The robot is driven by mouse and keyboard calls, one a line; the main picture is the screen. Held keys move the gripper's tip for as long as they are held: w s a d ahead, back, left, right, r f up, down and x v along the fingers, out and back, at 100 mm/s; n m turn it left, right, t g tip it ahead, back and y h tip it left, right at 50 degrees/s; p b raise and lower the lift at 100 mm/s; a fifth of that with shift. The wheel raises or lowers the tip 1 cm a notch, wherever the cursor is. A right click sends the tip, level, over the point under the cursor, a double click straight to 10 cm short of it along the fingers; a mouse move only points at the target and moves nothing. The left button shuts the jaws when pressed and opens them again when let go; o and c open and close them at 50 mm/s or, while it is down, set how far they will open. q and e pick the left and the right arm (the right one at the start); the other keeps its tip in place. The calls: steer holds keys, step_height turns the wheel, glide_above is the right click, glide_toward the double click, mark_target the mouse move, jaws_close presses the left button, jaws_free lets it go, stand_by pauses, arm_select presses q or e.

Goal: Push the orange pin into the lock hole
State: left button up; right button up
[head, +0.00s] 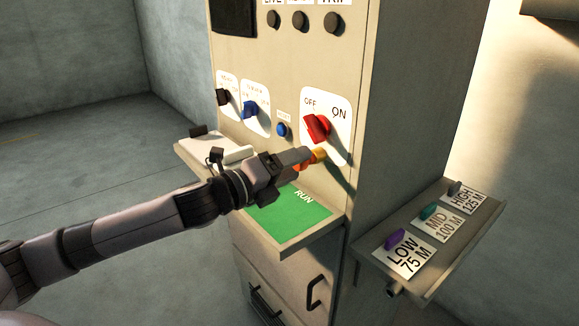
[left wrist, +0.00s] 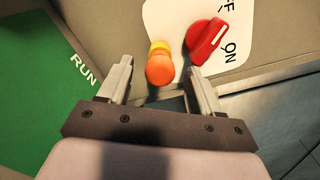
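The orange pin (left wrist: 160,70) sticks out from the panel below the red OFF/ON switch (head: 318,128). A yellow collar (left wrist: 159,46) is around its base, against the white label plate. The pin also shows partly in the head view (head: 306,164), largely behind my fingers. My left gripper (head: 301,159) is at the pin. In the left wrist view its two fingers are apart, one on each side of the pin, with a gap on both sides. The lock hole itself is not visible; the collar and pin cover that spot. My right gripper is not in view.
A shelf with a green RUN mat (head: 290,222) lies under my left gripper. Blue (head: 250,109) and black knobs (head: 223,97) are on the panel to the left. A side tray (head: 470,240) at the right holds purple, teal and grey pieces on labels.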

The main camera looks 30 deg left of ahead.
arm_select(q)
steer(key=shift+s, duration=0.1)
steer(key=b+v, duration=0.3)
steer(key=v, duration=0.4)
steer(key=shift+b, duration=0.4)
steer(key=shift+s, duration=0.1)
stand_by(0.5)
